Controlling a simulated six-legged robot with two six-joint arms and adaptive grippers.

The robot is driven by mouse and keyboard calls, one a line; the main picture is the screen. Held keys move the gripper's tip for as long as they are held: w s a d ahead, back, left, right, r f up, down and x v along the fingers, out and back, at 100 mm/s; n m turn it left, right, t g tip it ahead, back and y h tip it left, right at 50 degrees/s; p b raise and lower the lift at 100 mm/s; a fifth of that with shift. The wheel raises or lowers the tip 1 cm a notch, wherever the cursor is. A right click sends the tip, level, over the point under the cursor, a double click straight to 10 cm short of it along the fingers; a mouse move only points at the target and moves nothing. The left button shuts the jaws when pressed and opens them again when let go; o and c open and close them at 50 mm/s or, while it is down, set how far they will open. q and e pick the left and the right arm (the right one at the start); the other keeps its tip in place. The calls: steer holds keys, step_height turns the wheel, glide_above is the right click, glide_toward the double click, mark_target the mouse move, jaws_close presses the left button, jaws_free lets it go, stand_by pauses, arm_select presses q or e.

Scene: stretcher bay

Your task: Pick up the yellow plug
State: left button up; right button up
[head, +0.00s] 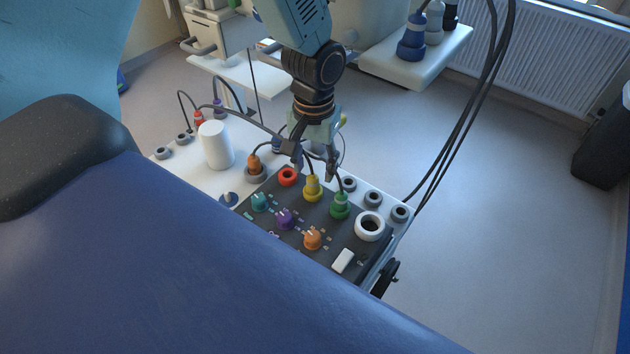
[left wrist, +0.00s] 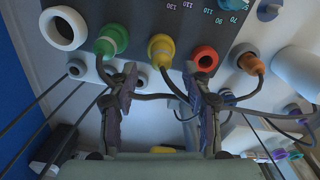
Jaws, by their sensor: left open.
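The yellow plug (head: 312,188) stands upright in the back row of the dark panel, between the red ring socket (head: 288,176) and the green plug (head: 340,206). A dark cable leaves its top. My left gripper (head: 312,168) points down just behind and above it, open and empty. In the left wrist view the yellow plug (left wrist: 161,48) lies just beyond the gap between the open fingertips (left wrist: 161,76), apart from both. Its cable runs down through that gap. My right gripper is in neither view.
The green plug (left wrist: 112,40) and an orange plug (left wrist: 250,64) with cables flank the spot. Coloured knobs, a white ring (head: 369,226) and a white cylinder (head: 215,145) stand on the cart. The blue stretcher (head: 150,260) fills the front. Dark cables hang at right.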

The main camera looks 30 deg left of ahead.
mark_target(312, 177)
arm_select(q)
steer(key=f, duration=0.3)
steer(key=shift+a, duration=0.35)
steer(key=shift+s+f, duration=0.1)
steer(key=shift+f, duration=0.3)
steer(key=shift+s+d, duration=0.1)
steer(key=shift+d, duration=0.4)
steer(key=shift+a+f, duration=0.15)
steer(key=shift+a, duration=0.25)
steer(key=c, duration=0.5)
steer(key=shift+d+r, duration=0.2)
steer(key=shift+d, duration=0.1)
steer(key=c, duration=0.5)
steer(key=shift+a, duration=0.1)
jaws_close()
steer(key=shift+a+f, duration=0.1)
